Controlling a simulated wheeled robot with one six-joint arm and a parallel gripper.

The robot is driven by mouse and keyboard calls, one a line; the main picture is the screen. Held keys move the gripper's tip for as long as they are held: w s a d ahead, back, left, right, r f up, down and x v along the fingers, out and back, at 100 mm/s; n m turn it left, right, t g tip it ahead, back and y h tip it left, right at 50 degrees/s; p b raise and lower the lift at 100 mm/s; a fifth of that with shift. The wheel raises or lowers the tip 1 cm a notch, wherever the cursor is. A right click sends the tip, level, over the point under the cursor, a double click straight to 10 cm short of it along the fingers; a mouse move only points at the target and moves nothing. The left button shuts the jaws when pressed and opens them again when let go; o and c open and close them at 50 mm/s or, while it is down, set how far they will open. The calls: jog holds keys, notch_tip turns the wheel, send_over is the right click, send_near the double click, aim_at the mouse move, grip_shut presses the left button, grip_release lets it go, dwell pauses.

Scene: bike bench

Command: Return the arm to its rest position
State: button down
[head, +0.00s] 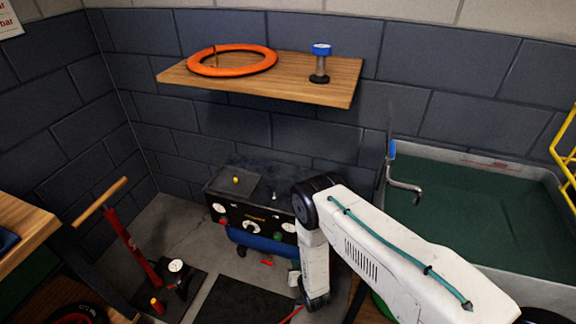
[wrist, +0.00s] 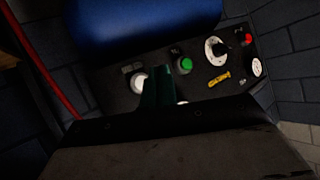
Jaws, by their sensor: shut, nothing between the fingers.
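My arm (head: 385,250) reaches in from the lower right of the head view, bends at a black elbow joint and hangs down in front of the compressor. The wrist end is low, by the right side of the compressor, and the fingers are hard to make out there. In the wrist view my gripper (wrist: 158,88) shows as a dark green shape before the control panel (wrist: 205,75). It is shut and holds nothing. Whether it touches the panel I cannot tell.
The compressor (head: 248,218) stands on the floor by the wall. Above it a wooden shelf (head: 340,88) bears an orange ring (head: 232,70) and a blue-topped part (head: 320,62). A red floor pump (head: 135,250) stands left. A green-lined basin (head: 470,205) is right.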

jog(key=s+d+f+n+g+h, duration=0.1)
jog(key=s+d+f+g+h, duration=0.2)
jog(key=s+g, duration=0.45)
jog(key=s+d+r+g, duration=0.1)
jog(key=d+r+g, duration=0.1)
jog(key=r, duration=1.2)
jog(key=s+d+r+g+h, duration=0.1)
jog(key=d+r+g, duration=0.2)
jog(key=r, duration=1.1)
jog(key=s+d+r+g, duration=0.2)
jog(key=r, duration=1.3)
jog(key=s+d+r+t, duration=0.1)
jog(key=s+d+r, duration=0.3)
jog(key=s+r, duration=0.3)
jog(key=s+d+r+m+t, duration=0.1)
jog(key=s+d+r, duration=0.2)
jog(key=s+r, duration=0.4)
jog(key=s+d+r+t, duration=0.2)
jog(key=s+d+r, duration=0.2)
jog(key=r, duration=1.3)
jog(key=s, duration=0.3)
jog(key=shift+d+m, duration=0.3)
jog(key=shift+m, duration=0.1)
